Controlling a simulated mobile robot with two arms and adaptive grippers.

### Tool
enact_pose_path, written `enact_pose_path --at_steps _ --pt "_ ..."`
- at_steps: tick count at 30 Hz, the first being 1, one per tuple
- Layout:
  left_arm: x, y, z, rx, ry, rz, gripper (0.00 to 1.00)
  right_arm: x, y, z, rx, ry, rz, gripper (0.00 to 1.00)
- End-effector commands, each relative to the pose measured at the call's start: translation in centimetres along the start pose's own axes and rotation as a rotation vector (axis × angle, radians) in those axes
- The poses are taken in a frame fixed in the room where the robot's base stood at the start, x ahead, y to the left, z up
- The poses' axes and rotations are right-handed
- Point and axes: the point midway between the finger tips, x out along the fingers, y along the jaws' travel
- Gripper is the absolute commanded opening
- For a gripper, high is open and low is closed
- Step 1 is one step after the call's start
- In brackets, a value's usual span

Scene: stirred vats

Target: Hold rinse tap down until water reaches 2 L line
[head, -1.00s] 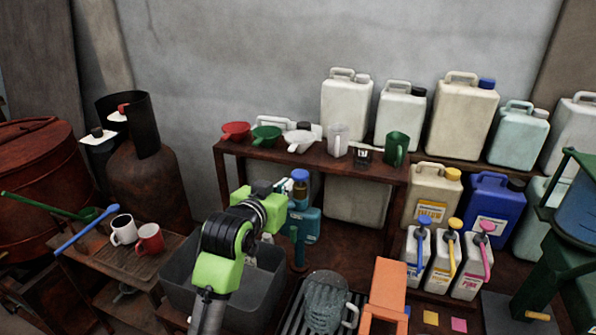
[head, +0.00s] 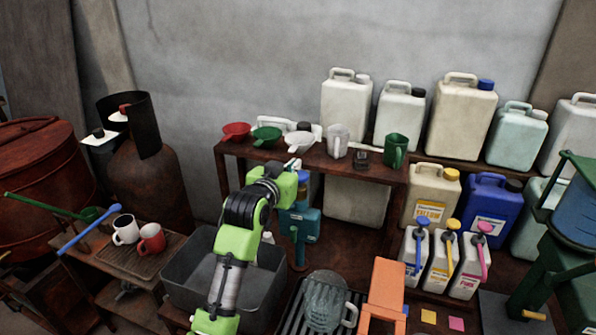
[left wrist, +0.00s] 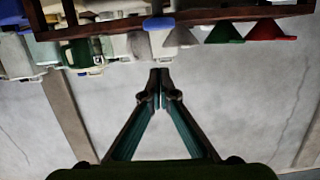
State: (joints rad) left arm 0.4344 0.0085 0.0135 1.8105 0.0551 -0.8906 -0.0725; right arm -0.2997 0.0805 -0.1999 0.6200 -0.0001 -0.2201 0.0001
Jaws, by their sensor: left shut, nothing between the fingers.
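In the left wrist view, the left gripper (left wrist: 160,80) is shut and empty, with teal fingers meeting. My right gripper is out of view.
The grey basin (head: 190,283) lies below my left arm. A wooden shelf (head: 375,172) with funnels, a clear jug and a green mug (head: 395,150) stands behind. An orange stand (head: 388,285) is right of the jug. Pump canisters (head: 442,262) stand farther right.

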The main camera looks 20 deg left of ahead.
Motion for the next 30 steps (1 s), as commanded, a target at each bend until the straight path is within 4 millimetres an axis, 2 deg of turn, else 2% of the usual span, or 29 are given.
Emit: enact_pose_path --at_steps 8,9,12,16,30 --pt "4.0 0.0 -0.2 -0.001 -0.002 0.0 0.0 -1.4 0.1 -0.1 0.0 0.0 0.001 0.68" --pt "4.1 0.0 1.0 -0.001 -0.008 0.0 0.0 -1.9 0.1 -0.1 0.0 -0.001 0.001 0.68" --pt "4.3 0.0 2.4 -0.001 -0.006 0.0 0.0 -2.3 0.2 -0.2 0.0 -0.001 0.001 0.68" --pt "4.6 0.0 3.4 -0.002 -0.001 0.0 0.0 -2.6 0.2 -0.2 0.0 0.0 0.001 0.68" --pt "4.8 0.0 4.3 -0.001 -0.001 0.0 0.0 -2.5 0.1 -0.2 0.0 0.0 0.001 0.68"
